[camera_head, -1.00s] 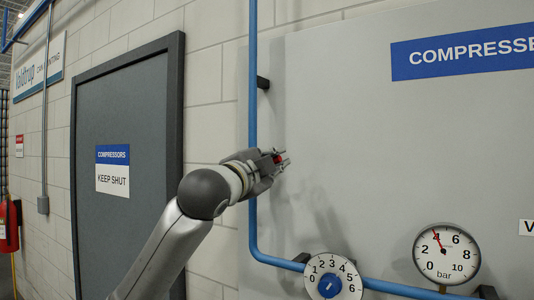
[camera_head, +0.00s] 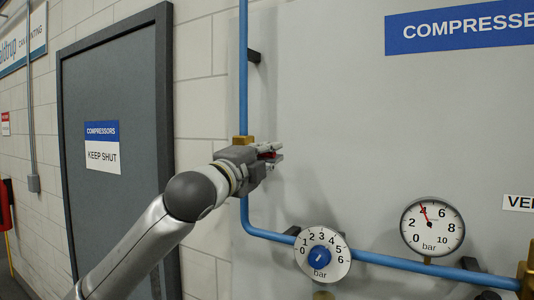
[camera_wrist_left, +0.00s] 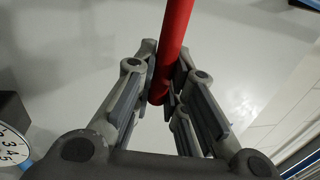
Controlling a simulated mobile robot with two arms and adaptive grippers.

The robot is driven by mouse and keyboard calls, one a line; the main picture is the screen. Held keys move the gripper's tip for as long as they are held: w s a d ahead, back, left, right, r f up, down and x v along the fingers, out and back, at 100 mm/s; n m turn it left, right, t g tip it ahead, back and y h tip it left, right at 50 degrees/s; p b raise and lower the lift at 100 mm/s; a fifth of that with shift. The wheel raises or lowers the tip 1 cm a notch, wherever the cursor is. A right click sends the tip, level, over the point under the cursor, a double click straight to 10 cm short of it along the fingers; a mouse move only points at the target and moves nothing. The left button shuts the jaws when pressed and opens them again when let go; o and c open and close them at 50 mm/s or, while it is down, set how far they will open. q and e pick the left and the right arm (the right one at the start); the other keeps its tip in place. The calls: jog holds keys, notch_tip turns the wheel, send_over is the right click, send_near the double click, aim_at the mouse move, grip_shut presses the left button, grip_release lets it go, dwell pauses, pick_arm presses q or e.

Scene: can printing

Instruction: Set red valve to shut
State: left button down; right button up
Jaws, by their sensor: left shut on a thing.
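The red valve lever (camera_head: 267,155) shows only as a small bit between my left gripper's fingers in the head view. In the left wrist view the red lever (camera_wrist_left: 174,45) is a long red bar that comes down from the top edge and ends between the fingers. My left gripper (camera_head: 277,153) is shut on this lever. A brass valve body (camera_head: 243,140) shows on the vertical blue pipe (camera_head: 243,80), just above my gripper, which hides the pipe below it. How far the lever is turned I cannot tell. My right gripper is not in view.
A white dial with a blue knob (camera_head: 319,257) and a bar gauge (camera_head: 432,226) sit right of my gripper, by the horizontal blue pipe (camera_head: 390,266). A grey door (camera_head: 115,200) is at the left.

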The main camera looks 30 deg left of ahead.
pick_arm(q)
jog(key=shift+d+f, duration=0.1)
jog(key=shift+f, duration=0.1)
jog(key=c, duration=1.5)
grip_release()
jog(key=shift+o, duration=0.2)
jog(key=shift+r, duration=0.1)
jog(key=v, duration=1.2)
